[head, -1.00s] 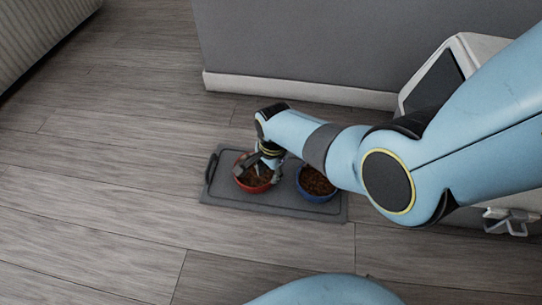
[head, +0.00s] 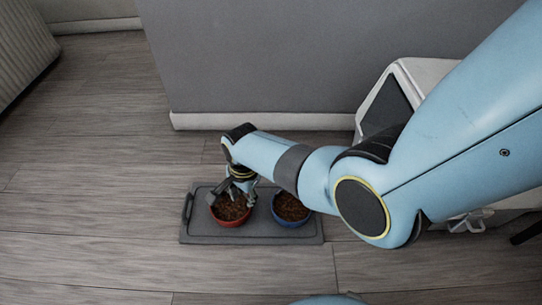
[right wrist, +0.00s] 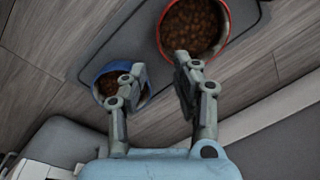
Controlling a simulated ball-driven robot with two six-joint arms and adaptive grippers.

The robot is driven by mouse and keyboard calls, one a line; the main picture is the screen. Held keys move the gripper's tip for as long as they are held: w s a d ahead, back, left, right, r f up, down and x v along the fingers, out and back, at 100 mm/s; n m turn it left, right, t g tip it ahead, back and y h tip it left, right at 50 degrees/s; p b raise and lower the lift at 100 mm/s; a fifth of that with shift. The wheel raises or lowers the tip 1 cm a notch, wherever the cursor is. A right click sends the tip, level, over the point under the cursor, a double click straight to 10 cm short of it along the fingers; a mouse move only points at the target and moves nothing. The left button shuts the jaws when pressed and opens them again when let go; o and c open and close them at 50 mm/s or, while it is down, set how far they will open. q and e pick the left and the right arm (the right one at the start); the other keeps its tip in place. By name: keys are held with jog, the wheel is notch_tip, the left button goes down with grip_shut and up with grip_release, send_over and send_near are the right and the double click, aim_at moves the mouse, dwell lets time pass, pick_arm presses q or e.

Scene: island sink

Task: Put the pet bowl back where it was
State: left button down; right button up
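A red bowl (head: 219,222) of brown kibble sits towards the left of a dark grey tray mat (head: 195,236) on the floor. It also shows at the top of the right wrist view (right wrist: 222,46). A blue bowl (head: 290,222) of kibble sits on the mat to its right, and it shows at the left in the right wrist view (right wrist: 98,82). My right gripper (head: 232,192) points down over the red bowl and hides part of it. In the right wrist view its fingers (right wrist: 160,70) are apart with nothing held between them. My left gripper is out of view.
A grey wall with a white baseboard (head: 260,121) stands behind the mat. A white and dark-panelled object (head: 385,103) stands at the right, partly behind my right arm. A ribbed light surface (head: 22,45) is at the upper left. The wooden floor left of the mat is clear.

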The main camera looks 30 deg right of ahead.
jog(key=s+d+r+n+t, duration=0.1)
jog(key=s+d+n+t, duration=0.15)
jog(key=s, duration=0.35)
jog(key=s+d+r+n+t, duration=0.1)
jog(key=s+d+n, duration=0.25)
jog(key=s, duration=0.35)
jog(key=s+r+n+t, duration=0.2)
jog(key=s+r+n, duration=0.2)
jog(key=r, duration=0.5)
jog(key=s+d+r+n+t, duration=0.1)
jog(key=s+r+n, duration=0.4)
jog(key=r, duration=0.5)
jog(key=shift+s+t, duration=0.45)
jog(key=shift+s, duration=0.25)
